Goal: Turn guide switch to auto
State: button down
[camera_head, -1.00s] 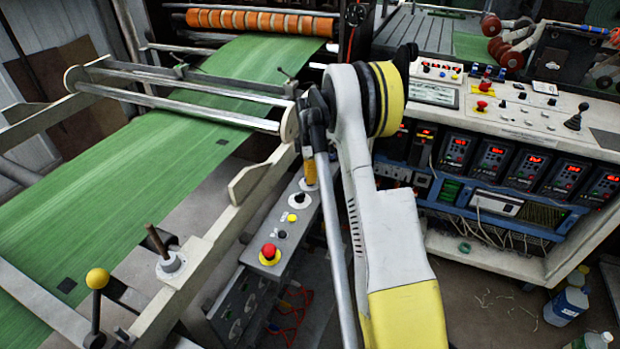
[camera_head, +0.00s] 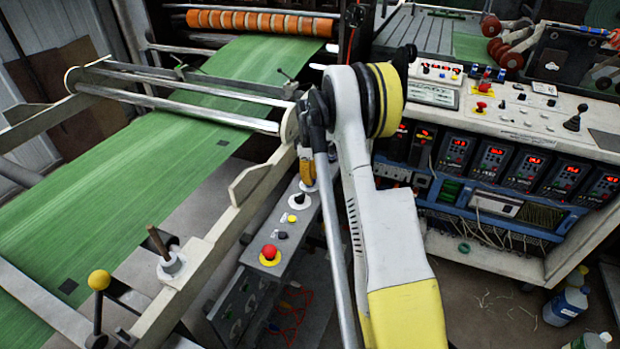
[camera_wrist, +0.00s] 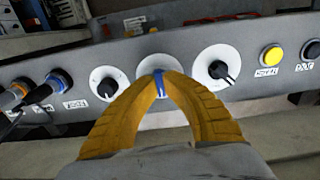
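In the wrist view a rotary switch with a blue handle (camera_wrist: 159,84) sits on a white round plate in the middle of a grey panel. The handle stands nearly upright. My gripper (camera_wrist: 161,78) has its two yellow fingers closed together around this handle, one on each side. The fingers hide the lower plate and any label below it, so I cannot read whether this is the guide switch. In the head view the fingers (camera_head: 307,170) show only partly beside my arm, above the grey control box (camera_head: 262,230).
Black-handled rotary switches stand left (camera_wrist: 106,88) and right (camera_wrist: 218,70) of the blue one. A yellow button (camera_wrist: 271,54) is further right, and cable plugs (camera_wrist: 58,80) are at the left. A red button (camera_head: 269,252) sits on the box's near end. Green web (camera_head: 110,190) runs left.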

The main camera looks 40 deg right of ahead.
jog(key=m, duration=0.6)
dwell(0.6)
jog(key=c, duration=1.5)
grip_release()
jog(key=shift+c, duration=0.2)
notch_tip(320, 180, up, 12)
